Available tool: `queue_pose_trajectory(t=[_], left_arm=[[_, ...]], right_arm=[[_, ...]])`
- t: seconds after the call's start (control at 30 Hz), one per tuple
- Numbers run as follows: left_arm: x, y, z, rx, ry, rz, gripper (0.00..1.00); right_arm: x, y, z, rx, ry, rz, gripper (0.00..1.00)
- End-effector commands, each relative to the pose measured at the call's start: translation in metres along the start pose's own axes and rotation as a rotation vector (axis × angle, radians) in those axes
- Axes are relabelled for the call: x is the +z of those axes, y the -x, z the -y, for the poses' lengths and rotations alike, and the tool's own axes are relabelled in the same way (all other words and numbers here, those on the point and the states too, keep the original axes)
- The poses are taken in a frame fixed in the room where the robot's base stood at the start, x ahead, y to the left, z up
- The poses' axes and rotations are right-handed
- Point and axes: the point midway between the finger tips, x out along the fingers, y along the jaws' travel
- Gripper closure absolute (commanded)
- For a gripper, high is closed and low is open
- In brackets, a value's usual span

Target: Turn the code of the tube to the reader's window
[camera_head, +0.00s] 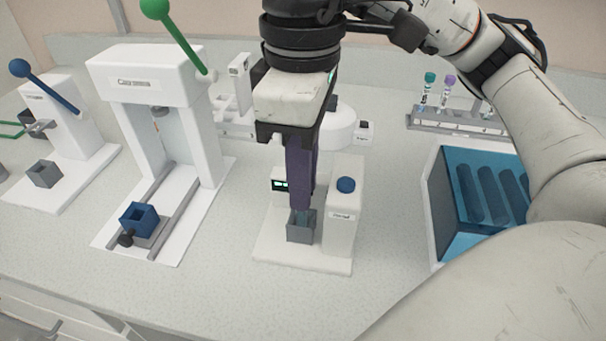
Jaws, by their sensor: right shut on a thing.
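My right gripper (301,207) points straight down over the grey square holder (301,234) of a small white device (340,232). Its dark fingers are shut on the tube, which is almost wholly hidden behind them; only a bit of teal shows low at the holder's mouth. I cannot see the tube's code or which way it faces. The device has a small lit green display (281,184) behind the holder and a blue knob (346,185) on its right block. No reader's window shows clearly. My left gripper is out of view.
A white press (150,75) with a green-knobbed lever and blue cup (139,218) stands left. A smaller blue-levered press (70,120) is further left. A blue slotted box (447,190) and a tube rack (455,121) are right. Bare bench lies in front.

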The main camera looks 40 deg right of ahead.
Motion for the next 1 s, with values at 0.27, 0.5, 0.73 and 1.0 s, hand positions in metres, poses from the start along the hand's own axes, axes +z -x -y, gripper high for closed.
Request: queue_pose_trajectory(t=[0.27,0.5,0.73,1.0], left_arm=[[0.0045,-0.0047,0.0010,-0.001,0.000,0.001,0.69],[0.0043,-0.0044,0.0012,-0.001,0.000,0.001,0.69],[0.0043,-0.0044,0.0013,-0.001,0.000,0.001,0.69],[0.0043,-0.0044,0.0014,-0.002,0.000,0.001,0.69]], right_arm=[[0.0000,-0.0059,-0.0001,0.000,0.000,0.000,1.00],[0.0000,-0.0055,-0.0001,0.000,0.000,0.000,0.75],[0.0000,-0.0055,-0.0001,0.000,0.000,0.000,0.63],[0.0001,-0.0055,-0.0001,0.000,0.000,0.000,0.63]])
